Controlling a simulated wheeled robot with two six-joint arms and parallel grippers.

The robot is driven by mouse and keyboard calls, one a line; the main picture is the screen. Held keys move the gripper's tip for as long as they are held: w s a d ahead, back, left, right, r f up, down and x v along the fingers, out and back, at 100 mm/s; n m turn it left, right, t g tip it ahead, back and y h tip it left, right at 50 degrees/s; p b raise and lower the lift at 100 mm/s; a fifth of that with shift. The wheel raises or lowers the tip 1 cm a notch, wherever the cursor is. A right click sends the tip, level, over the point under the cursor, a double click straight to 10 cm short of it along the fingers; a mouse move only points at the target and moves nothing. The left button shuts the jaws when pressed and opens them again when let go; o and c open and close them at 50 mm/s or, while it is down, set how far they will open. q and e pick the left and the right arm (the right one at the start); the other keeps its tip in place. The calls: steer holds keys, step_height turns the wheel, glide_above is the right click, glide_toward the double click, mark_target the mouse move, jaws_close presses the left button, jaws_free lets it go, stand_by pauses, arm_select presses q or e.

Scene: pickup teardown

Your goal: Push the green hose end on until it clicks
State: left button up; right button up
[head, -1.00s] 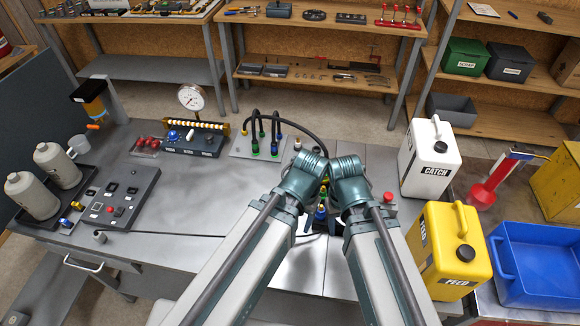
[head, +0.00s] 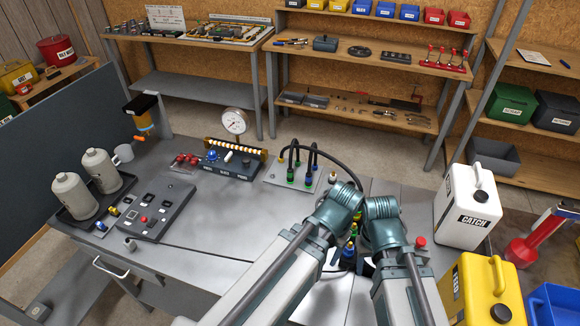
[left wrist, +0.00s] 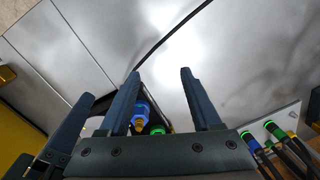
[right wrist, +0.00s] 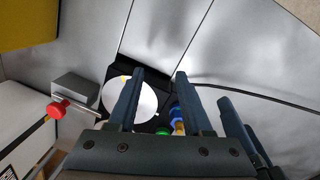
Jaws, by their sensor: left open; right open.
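The green hose end is hard to single out. On the hose panel (head: 275,172), black hoses with green and blue ends stand upright; green ends (left wrist: 270,126) also show at the right of the left wrist view. Closer to me, a fitting block holds a blue fitting (left wrist: 139,107) and a green fitting (left wrist: 157,130), largely behind my wrists in the head view. My left gripper (left wrist: 161,73) is open, its fingers either side of these fittings in its view. My right gripper (right wrist: 160,72) is open and empty, with the blue fitting (right wrist: 175,112) beyond its fingers. Contact cannot be told.
A white disc (right wrist: 146,98) and a red knob (right wrist: 55,110) sit near the fittings. A white CATCH can (head: 470,205) and yellow FEED can (head: 475,290) stand right. A gauge (head: 234,122) stands behind.

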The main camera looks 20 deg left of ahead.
arm_select(q)
steer(key=w+a+r+m+p, duration=0.2)
steer(key=w+a+r+m, duration=0.1)
steer(key=w, duration=0.5)
steer(key=w+a+r+m+p, duration=0.2)
steer(key=w+a+m+p, duration=0.1)
steer(key=w, duration=0.5)
step_height(320, 180, up, 4)
steer(key=m+h+p, duration=0.1)
steer(key=m+p, duration=0.3)
steer(key=m, duration=0.4)
glide_above(290, 169)
arm_select(e)
step_height(290, 169, up, 9)
arm_select(q)
steer(key=shift+f, duration=0.15)
step_height(290, 169, down, 14)
steer(key=b, duration=1.4)
steer(key=shift+r, duration=0.2)
arm_select(e)
step_height(290, 169, down, 14)
steer(key=shift+r, duration=0.1)
steer(key=shift+r, duration=0.1)
arm_select(q)
jaws_close()
